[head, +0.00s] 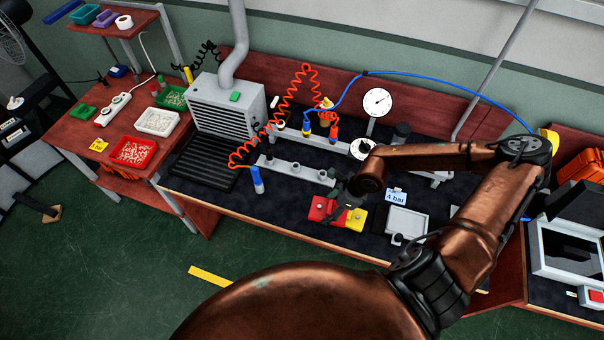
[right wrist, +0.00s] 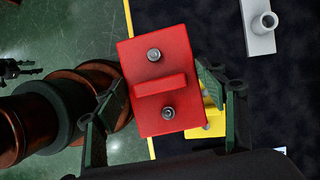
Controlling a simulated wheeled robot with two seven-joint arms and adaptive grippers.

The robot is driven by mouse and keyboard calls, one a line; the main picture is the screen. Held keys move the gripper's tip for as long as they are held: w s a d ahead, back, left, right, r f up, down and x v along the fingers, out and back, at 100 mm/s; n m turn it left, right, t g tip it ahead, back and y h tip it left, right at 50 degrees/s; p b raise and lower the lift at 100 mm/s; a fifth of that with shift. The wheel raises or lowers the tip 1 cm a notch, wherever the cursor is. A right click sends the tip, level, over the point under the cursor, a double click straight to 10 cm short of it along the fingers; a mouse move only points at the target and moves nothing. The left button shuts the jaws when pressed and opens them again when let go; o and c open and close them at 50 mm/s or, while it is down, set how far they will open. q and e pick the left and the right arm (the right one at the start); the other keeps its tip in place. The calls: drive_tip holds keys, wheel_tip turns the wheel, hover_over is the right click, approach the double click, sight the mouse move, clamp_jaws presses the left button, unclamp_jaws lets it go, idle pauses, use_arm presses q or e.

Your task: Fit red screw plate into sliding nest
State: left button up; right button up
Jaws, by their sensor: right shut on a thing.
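The red screw plate (right wrist: 160,65) has two grey screws and a raised bar between them. My right gripper (right wrist: 160,112) is shut on it, with one finger at each side in the right wrist view. In the head view the red plate (head: 318,209) and my right gripper (head: 347,200) are over the front part of the bench. A yellow piece (right wrist: 211,118) shows partly behind the plate, and it also shows in the head view (head: 353,219). I cannot tell whether plate and yellow piece touch. I cannot clearly tell which part is the sliding nest. My left gripper is not in view.
A grey tray (head: 406,222) and a "4 bar" sign (head: 396,196) stand right of the plate. A grey rail (head: 294,169) lies behind it, with a blue-handled tool (head: 257,180) at its left end. A coiled orange hose (head: 283,108) hangs behind.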

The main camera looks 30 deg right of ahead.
drive_tip(key=shift+s+r, duration=0.15)
drive_tip(key=shift+w+a+n, duration=0.3)
drive_tip(key=shift+w+n, duration=0.15)
drive_tip(key=shift+n, duration=0.35)
drive_tip(key=w+a+r+n+g+h, duration=0.3)
drive_tip(key=a+r+n+g, duration=0.4)
drive_tip(key=n, duration=1.8)
drive_tip(key=a+r, duration=0.5)
drive_tip(key=r, duration=0.1)
drive_tip(key=shift+w+g, duration=0.15)
drive_tip(key=shift+g, duration=0.25)
